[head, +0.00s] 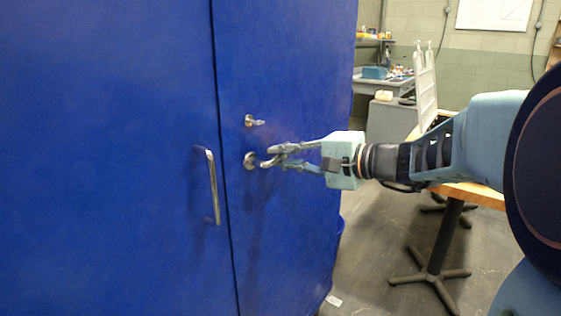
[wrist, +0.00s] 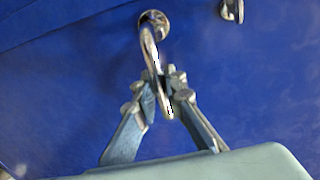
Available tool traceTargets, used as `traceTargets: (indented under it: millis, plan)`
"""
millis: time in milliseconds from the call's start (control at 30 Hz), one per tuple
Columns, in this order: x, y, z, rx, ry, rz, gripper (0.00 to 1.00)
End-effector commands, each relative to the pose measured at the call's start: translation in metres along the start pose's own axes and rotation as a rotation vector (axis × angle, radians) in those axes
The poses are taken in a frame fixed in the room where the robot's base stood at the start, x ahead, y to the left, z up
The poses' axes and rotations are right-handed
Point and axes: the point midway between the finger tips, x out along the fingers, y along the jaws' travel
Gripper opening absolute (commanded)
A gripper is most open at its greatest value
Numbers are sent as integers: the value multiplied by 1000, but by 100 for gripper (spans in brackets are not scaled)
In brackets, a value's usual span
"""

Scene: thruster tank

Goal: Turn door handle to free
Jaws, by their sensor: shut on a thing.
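The door handle (wrist: 149,48) is a silver curved lever on a round mount, set in a blue cabinet door (head: 290,60). In the head view the lever's round mount (head: 250,160) shows at the left of my gripper (head: 270,157), and the fingers hide part of the lever. In the wrist view my gripper (wrist: 166,90) is shut on the lever near its free end, one finger on each side. The blue door looks closed against the door to its left (head: 100,150).
A small lock or latch fitting (head: 254,121) sits just above the handle and also shows in the wrist view (wrist: 232,10). A vertical silver pull bar (head: 212,188) is on the left door. At right are a wooden table (head: 475,194) and a cluttered workbench (head: 385,85).

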Motion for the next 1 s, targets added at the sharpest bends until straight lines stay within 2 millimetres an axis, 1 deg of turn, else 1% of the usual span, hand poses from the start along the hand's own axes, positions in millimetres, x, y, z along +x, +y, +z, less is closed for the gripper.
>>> traceTargets:
  millis: [267, 300, 433, 667, 767, 867, 1000]
  plan:
    - [0, -2, 0, -5, 1, -2, 0]
    - [0, -2, 0, -5, 1, -2, 13]
    - [0, -2, 0, -4, 1, -2, 28]
    - [0, -1, 0, -2, 1, -1, 28]
    - [-3, -1, -1, -3, 1, -1, 28]
    - [-14, -1, -1, -3, 3, 0, 28]
    - [-41, -1, -2, -4, 5, -1, 28]
